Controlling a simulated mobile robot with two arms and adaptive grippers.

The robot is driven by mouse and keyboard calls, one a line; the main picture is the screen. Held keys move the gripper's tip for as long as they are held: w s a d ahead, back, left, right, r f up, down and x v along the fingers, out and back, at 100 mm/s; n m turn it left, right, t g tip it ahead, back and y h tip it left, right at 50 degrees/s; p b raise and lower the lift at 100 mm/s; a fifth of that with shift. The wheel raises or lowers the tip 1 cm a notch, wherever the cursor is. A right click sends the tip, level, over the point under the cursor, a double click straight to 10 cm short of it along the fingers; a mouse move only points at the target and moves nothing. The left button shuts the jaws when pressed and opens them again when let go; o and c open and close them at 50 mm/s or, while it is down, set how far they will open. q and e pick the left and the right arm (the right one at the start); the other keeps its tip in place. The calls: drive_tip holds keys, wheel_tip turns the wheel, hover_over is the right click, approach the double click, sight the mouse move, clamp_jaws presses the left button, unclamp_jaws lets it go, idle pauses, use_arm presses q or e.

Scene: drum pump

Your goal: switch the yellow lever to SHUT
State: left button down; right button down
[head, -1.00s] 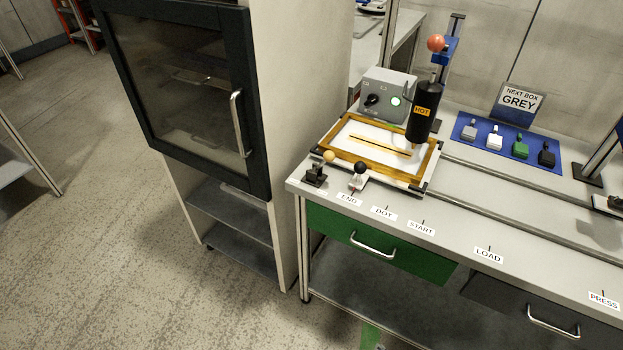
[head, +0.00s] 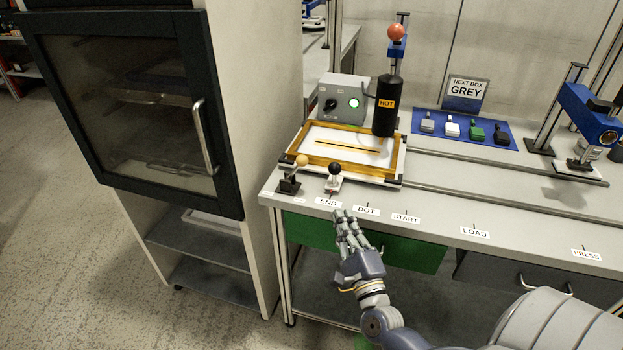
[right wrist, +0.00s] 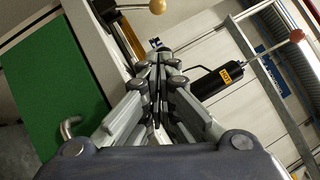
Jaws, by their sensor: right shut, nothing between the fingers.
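The yellow lever (head: 302,161) has a yellow ball knob on a short arm and a black base. It stands at the front left corner of the bench, and its arm leans toward the back right. A yellow knob (right wrist: 121,5) also shows at the top edge of the right wrist view. My right gripper (head: 346,216) is shut and empty at the bench's front edge, to the right of the lever and nearer to me, apart from it. The closed fingers (right wrist: 158,62) fill the middle of the right wrist view. The lever's position marks are too small to read.
A black-knobbed lever (head: 335,170) stands just right of the yellow one. Behind them are a wooden-framed tray (head: 396,165), a black cylinder marked HOT (head: 385,120) and a grey control box (head: 345,92). A dark-framed cabinet (head: 225,190) stands to the left.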

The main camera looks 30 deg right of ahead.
sight(296, 168)
drive_tip(key=shift+a, duration=0.15)
drive_tip(key=shift+w+r, duration=0.1)
drive_tip(key=p+x, duration=0.2)
drive_tip(key=x, duration=0.8)
drive_tip(key=shift+w+r, duration=0.15)
drive_tip(key=shift+w, duration=0.1)
drive_tip(key=shift+w+a+r+p, duration=0.55)
drive_tip(key=shift+w+a+p, duration=0.05)
drive_tip(key=shift+w+p, duration=0.25)
drive_tip(key=shift+w+a+r, duration=0.1)
drive_tip(key=shift+w+a, duration=0.2)
drive_tip(key=shift+w, duration=0.15)
